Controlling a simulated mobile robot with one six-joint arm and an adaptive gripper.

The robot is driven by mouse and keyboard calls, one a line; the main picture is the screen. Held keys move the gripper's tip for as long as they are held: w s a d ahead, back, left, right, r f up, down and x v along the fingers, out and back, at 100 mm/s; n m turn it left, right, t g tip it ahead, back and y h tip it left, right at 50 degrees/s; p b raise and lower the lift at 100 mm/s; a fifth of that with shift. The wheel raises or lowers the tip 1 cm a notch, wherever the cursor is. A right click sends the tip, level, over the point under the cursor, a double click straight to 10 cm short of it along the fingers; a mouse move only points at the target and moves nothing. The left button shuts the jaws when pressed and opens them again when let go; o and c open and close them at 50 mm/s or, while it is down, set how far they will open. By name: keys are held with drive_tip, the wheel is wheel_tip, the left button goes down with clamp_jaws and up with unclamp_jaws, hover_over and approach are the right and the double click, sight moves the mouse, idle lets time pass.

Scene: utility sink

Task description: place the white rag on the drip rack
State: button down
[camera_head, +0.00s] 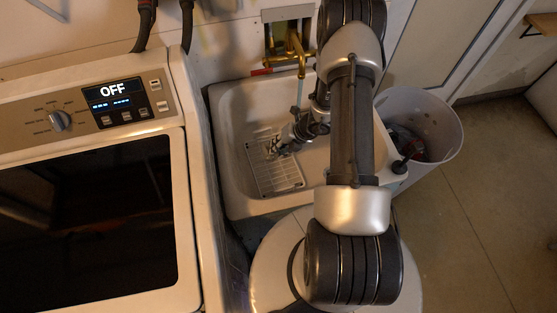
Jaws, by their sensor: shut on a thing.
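The drip rack (286,180), a pale wire grid, lies in the left part of the white sink basin. My gripper (279,148) is low in the basin, over the rack's far part, and is shut on a small pale thing. This looks like the white rag, but it is tiny and partly hidden by the fingers, and its outline blends with the rack and basin. I cannot tell whether it touches the rack.
The utility sink (234,190) has a brass faucet (291,53) on the wall behind it. A washing machine (187,215) stands close on the left. My arm covers the sink's right part. Floor at the far right is clear.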

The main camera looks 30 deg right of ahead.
drive_tip(key=shift+f+b, duration=1.05)
drive_tip(key=shift+f, duration=2.3)
drive_tip(key=shift+f, duration=0.2)
drive_tip(key=c, duration=1.5)
unclamp_jaws()
drive_tip(key=shift+o, duration=0.2)
drive_tip(key=shift+r, duration=0.15)
